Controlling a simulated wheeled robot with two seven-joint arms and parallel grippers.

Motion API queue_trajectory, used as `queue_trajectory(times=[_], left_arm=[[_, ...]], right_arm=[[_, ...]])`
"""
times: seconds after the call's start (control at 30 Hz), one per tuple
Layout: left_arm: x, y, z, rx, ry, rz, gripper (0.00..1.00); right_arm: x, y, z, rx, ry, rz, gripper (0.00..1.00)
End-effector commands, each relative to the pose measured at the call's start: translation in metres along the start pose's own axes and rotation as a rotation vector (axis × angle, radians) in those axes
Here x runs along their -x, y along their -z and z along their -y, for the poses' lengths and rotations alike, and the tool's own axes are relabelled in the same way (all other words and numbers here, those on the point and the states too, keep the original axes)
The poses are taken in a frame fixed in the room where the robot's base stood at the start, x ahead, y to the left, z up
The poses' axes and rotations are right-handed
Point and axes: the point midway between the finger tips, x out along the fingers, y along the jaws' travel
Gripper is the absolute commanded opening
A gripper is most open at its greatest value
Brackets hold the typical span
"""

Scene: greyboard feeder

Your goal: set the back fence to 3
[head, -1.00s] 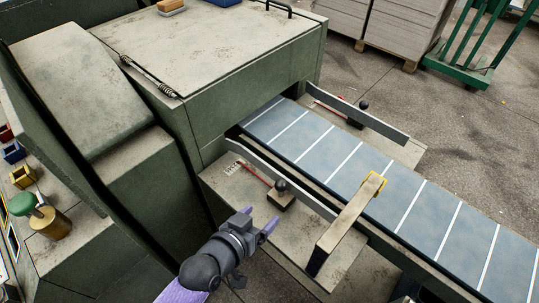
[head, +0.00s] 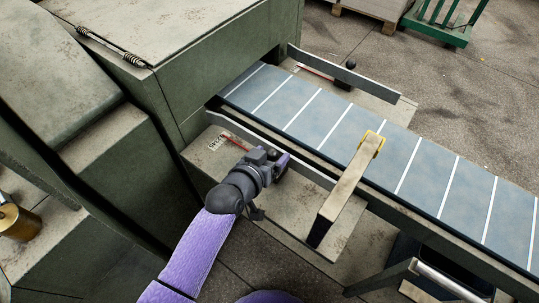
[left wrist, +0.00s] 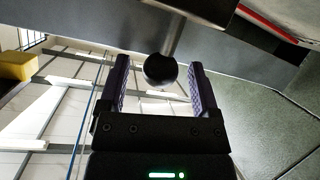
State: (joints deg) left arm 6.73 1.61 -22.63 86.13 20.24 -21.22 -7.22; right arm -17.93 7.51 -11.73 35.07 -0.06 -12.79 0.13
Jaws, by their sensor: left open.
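Two grey fence rails flank the blue belt (head: 330,125). The near fence (head: 275,150) has a red pointer (head: 236,142) by a small numbered scale (head: 217,143), whose figures are too small to read. The far fence (head: 345,72) has a black knob (head: 343,84) and a red pointer (head: 315,73). My left gripper (head: 274,157) is open at the near fence and hides its knob in the head view. In the left wrist view, the round black knob (left wrist: 160,70) shows between the parted purple fingers (left wrist: 160,92). I cannot tell if they touch it.
A beige bar (head: 342,195) with a yellow-edged end (head: 374,143) reaches over the belt, right of my left gripper. The green machine housing (head: 200,80) stands to the left. A pale plate (head: 330,215) lies beneath the near fence.

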Motion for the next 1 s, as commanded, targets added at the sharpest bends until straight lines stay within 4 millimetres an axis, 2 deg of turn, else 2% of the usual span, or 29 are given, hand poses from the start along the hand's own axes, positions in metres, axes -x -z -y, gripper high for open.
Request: queue_trajectory(times=[0.03, 0.07, 0.4, 0.43, 1.0], left_arm=[[0.0002, 0.0001, 0.0000, 0.000, 0.000, 0.000, 0.81], [0.0002, 0.0001, 0.0000, 0.000, 0.000, 0.000, 0.76], [0.0004, -0.0001, 0.0001, 0.000, 0.000, 0.000, 0.04], [0.0004, -0.0001, 0.0002, 0.000, 0.000, 0.000, 0.00], [0.0004, -0.0003, 0.0003, 0.000, 0.000, 0.000, 0.00]], right_arm=[[0.0002, -0.0002, 0.0004, 0.000, 0.001, 0.000, 0.59], [0.0002, -0.0002, 0.0007, -0.001, 0.001, 0.000, 0.59], [0.0001, 0.0009, 0.0049, -0.003, 0.008, -0.002, 0.59], [0.0001, 0.0010, 0.0052, -0.003, 0.008, -0.003, 0.59], [0.0001, 0.0030, 0.0065, -0.002, 0.010, -0.007, 0.59]])
